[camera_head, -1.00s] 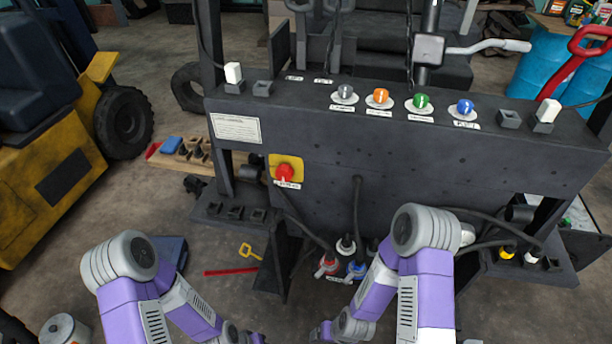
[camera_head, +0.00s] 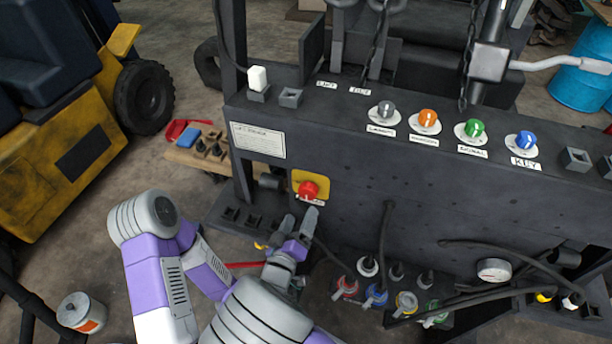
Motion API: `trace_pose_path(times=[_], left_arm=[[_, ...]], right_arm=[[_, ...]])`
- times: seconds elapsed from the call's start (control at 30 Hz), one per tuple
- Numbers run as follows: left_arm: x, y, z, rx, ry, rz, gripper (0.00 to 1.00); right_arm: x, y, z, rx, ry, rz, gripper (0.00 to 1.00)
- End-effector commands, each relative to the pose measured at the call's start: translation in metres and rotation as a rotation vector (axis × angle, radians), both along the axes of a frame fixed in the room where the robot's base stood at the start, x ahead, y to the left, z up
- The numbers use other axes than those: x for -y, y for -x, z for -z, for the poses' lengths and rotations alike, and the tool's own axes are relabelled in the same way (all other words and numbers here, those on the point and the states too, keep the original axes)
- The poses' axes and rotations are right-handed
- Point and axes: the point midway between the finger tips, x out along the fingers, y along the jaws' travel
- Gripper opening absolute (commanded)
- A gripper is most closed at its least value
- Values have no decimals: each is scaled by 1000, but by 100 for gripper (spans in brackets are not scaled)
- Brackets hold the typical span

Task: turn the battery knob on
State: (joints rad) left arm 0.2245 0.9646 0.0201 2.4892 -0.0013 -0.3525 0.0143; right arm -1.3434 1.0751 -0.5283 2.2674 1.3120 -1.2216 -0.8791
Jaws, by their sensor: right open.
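The battery knob (camera_head: 308,189) is red and sits on a yellow plate on the front of the dark panel, left of its middle. A small label shows under it, partly covered. My right gripper (camera_head: 299,218) is just below the knob with its two fingers apart, pointing up toward it. It is empty, and I cannot tell whether a fingertip touches the label or panel. The knob is not between the fingers. My left arm (camera_head: 155,250) is at the lower left; its gripper is hidden from view.
Grey, orange, green and blue (camera_head: 526,142) knobs line the panel top. A yellow forklift (camera_head: 60,150) stands at the left. A can (camera_head: 82,313) is on the floor at the lower left.

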Motion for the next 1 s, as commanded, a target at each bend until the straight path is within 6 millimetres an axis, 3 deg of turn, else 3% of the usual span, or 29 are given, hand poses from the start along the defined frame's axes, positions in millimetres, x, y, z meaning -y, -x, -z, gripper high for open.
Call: trace_pose_path(times=[0.17, 0.6, 0.97, 1.0], left_arm=[[0, 1, -1, -3, 1, 0, 43], [0, 1, 0, -2, 0, 0, 43], [0, 1, 0, -2, 0, 0, 43], [0, 1, 0, -2, 0, 0, 43]], right_arm=[[-2, -3, -12, 39, 18, 7, 80], [17, -62, -11, 34, 16, 6, 80], [18, -67, -11, 34, 16, 3, 80], [18, -67, -11, 34, 16, 3, 74]])
